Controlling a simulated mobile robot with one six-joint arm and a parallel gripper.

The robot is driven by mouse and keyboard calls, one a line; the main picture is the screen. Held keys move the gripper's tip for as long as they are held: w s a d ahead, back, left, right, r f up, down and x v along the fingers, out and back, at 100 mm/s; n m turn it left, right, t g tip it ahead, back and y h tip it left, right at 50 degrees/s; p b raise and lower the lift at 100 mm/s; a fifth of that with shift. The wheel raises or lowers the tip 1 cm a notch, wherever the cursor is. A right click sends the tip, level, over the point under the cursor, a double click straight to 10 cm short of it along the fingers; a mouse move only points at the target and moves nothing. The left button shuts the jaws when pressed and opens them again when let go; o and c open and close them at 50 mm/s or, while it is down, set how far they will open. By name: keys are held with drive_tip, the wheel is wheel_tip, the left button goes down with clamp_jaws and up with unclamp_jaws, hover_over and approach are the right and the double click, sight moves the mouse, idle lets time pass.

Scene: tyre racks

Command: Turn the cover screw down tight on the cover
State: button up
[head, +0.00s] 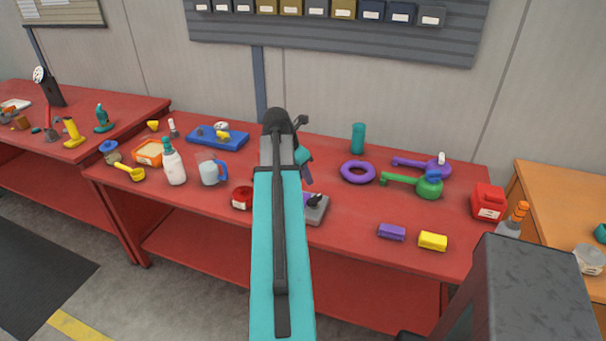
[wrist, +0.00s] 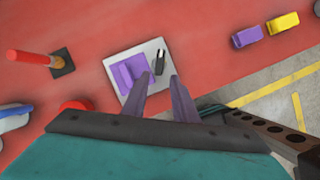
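A light grey base plate (wrist: 152,47) lies on the red bench, with a purple block (wrist: 130,76) on it that looks like the cover. A small dark upright piece with a pale side, perhaps the cover screw (wrist: 158,62), stands beside the purple block; I cannot tell whether it is seated. In the head view the base (head: 315,214) and dark piece (head: 315,199) show right of my arm, partly hidden by it. My gripper (wrist: 160,80) has its two fingers apart, with nothing held between them, over the near edge of the plate. The head view hides my fingertips.
A red roll (head: 242,198) lies left of the base. Purple (head: 392,231) and yellow (head: 433,241) blocks lie to the right near the front edge. A red rod (wrist: 28,58) stands left in the wrist view.

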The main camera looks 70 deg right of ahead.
sight(315, 197)
drive_tip(key=shift+p+x, duration=1.35)
drive_tip(key=shift+x, duration=5.35)
drive_tip(key=shift+c, duration=0.2)
clamp_jaws()
